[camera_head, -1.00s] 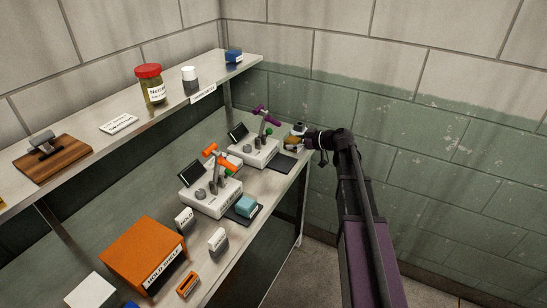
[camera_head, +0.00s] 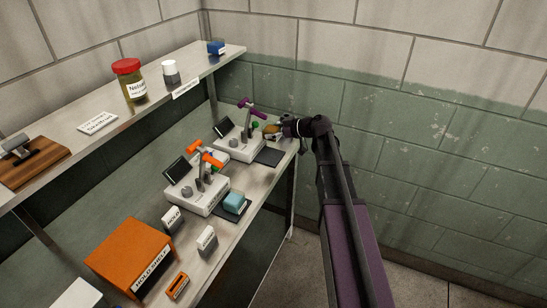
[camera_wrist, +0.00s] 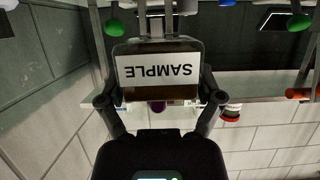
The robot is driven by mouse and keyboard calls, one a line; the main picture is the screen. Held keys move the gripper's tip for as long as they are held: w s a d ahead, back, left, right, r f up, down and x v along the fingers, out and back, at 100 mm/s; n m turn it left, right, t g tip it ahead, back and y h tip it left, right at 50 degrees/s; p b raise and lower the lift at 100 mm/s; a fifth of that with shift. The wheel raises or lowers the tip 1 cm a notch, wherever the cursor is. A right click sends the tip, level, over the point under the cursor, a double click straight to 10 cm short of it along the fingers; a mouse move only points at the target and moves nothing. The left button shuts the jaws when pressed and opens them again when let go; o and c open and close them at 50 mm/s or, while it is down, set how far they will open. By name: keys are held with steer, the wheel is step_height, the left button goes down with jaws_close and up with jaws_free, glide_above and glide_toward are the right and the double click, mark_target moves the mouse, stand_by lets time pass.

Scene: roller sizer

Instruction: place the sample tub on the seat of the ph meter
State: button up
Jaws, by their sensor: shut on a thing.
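My gripper (camera_wrist: 160,85) is shut on the sample tub (camera_wrist: 157,72), a squarish, brownish tub with a white SAMPLE label that reads upside down in the wrist view. In the head view the tub (camera_head: 271,131) shows as a small amber shape at my gripper (camera_head: 277,130), by the purple-handled instrument (camera_head: 240,147). A similar orange-handled instrument (camera_head: 195,190) stands nearer. I cannot read which is the pH meter. A bare dark pad (camera_head: 270,157) lies in front of the purple-handled one. Whether the tub touches anything is not clear.
A teal block (camera_head: 234,201) lies on the nearer instrument's dark pad. An orange box (camera_head: 130,255) and small label blocks (camera_head: 207,239) stand nearer on the bench. An upper shelf (camera_head: 190,78) holds a red-lidded jar (camera_head: 128,80). The wall (camera_head: 420,130) is close on the right.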

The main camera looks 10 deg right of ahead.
steer(key=s+a+f+b, duration=0.1)
steer(key=s+f+b, duration=0.3)
steer(key=s, duration=1.1)
steer(key=shift+s, duration=0.3)
steer(key=b, duration=0.1)
glide_above(273, 157)
steer(key=s, duration=0.1)
steer(key=shift+s+f, duration=0.1)
steer(key=shift+f, duration=0.6)
steer(key=shift+w+d, duration=0.1)
steer(key=shift+w, duration=0.35)
steer(key=shift+w+f+b, duration=0.2)
steer(key=shift+w+b, duration=0.1)
steer(key=shift+b, duration=0.05)
steer(key=shift+s+f+b, duration=0.1)
steer(key=shift+f+b, duration=1.5)
steer(key=shift+f, duration=0.1)
